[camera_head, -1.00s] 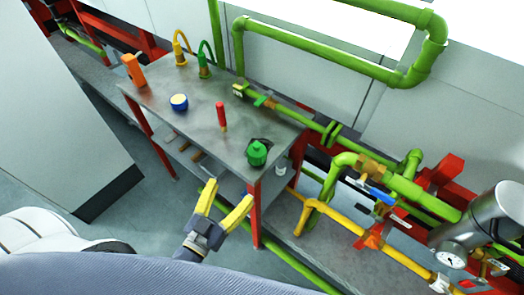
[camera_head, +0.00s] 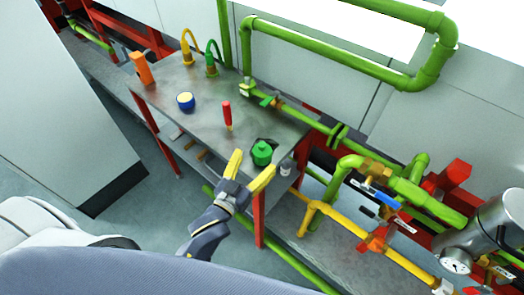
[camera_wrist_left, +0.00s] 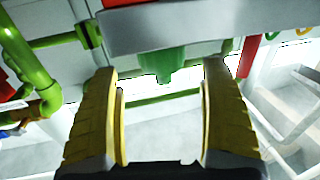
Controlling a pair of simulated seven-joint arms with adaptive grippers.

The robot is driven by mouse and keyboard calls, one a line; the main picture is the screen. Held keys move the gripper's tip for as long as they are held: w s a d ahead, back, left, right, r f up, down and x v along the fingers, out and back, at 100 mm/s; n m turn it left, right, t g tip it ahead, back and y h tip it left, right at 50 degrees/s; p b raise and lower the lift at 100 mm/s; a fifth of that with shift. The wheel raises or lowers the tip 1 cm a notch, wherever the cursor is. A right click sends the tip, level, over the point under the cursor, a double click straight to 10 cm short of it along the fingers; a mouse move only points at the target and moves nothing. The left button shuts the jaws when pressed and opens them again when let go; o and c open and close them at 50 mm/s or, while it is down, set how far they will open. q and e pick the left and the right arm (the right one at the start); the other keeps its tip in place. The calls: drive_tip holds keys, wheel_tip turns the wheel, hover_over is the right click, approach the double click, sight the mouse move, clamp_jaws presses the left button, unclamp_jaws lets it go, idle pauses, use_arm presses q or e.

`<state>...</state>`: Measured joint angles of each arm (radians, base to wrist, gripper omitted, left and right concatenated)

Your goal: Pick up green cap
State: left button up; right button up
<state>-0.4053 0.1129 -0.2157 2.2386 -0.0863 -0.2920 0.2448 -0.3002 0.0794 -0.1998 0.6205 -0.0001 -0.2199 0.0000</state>
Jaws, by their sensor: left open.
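The green cap (camera_head: 262,153) sits on the near right corner of the grey metal table (camera_head: 205,105). In the left wrist view, which looks upside down, a green piece that looks like the cap (camera_wrist_left: 160,62) shows beyond and between the fingers, against the table edge (camera_wrist_left: 190,32). My left gripper (camera_head: 252,168) has yellow fingers spread open. It is at the table's near edge, just on the near side of the cap. Its fingers also show apart and empty in the left wrist view (camera_wrist_left: 158,72). My right gripper is not in view.
Green pipes (camera_head: 330,48) run behind and right. Clear table surface lies left of the cap.

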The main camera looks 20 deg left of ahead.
sight(257, 157)
use_arm(q)
drive_tip(key=shift+x, duration=2.55)
drive_tip(key=shift+a, duration=0.15)
drive_tip(key=shift+c, duration=0.2)
drive_tip(key=c, duration=1.4)
drive_tip(key=shift+c, duration=0.2)
